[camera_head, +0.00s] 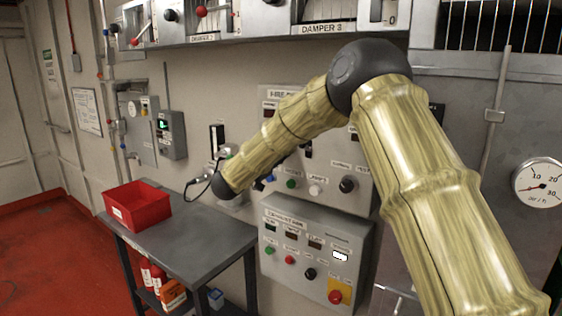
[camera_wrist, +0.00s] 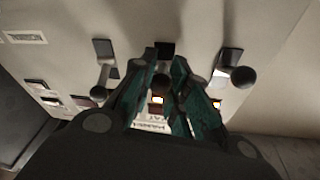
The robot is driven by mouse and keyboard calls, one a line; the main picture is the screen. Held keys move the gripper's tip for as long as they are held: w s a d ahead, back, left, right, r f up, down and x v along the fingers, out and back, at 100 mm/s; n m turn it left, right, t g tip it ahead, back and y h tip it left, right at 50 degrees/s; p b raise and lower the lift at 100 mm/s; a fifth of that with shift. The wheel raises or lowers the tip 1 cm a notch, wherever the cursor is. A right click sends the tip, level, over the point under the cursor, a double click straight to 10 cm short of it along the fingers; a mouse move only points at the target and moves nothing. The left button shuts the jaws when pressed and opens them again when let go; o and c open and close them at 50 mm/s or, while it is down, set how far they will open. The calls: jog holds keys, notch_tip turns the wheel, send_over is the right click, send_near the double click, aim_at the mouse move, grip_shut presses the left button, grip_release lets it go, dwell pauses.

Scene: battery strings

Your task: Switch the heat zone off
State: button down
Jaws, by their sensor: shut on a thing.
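In the wrist view, my gripper (camera_wrist: 160,80) has its teal fingers closed around the middle black-knobbed lever (camera_wrist: 162,82) on a pale panel (camera_wrist: 205,45). A left lever (camera_wrist: 100,92) and a right lever (camera_wrist: 243,77) with black ball knobs stand to either side, outside the fingers. In the head view, my arm covers much of the upper wall panel (camera_head: 350,165), and my gripper cannot be made out clearly.
A lower control box (camera_head: 318,255) with buttons is mounted under the upper panel. A grey table (camera_head: 200,235) with a red bin (camera_head: 137,206) stands at the left. A round gauge (camera_head: 538,183) is at the right. Open red floor (camera_head: 50,250) lies at the far left.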

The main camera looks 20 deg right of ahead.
jog(key=f+h+b, duration=0.1)
jog(key=b, duration=0.2)
jog(key=shift+f+t+h, duration=0.3)
jog(key=shift+w+d+f+t+h+b, duration=0.1)
jog(key=shift+t+h+b, duration=0.3)
jog(key=shift+b, duration=0.65)
jog(key=shift+m+h+b, duration=0.3)
jog(key=shift+b, duration=0.15)
jog(key=c, duration=1.3)
grip_release()
jog(key=shift+d, duration=0.1)
jog(key=shift+c, duration=0.2)
jog(key=v, duration=1.2)
jog(key=shift+f, duration=0.1)
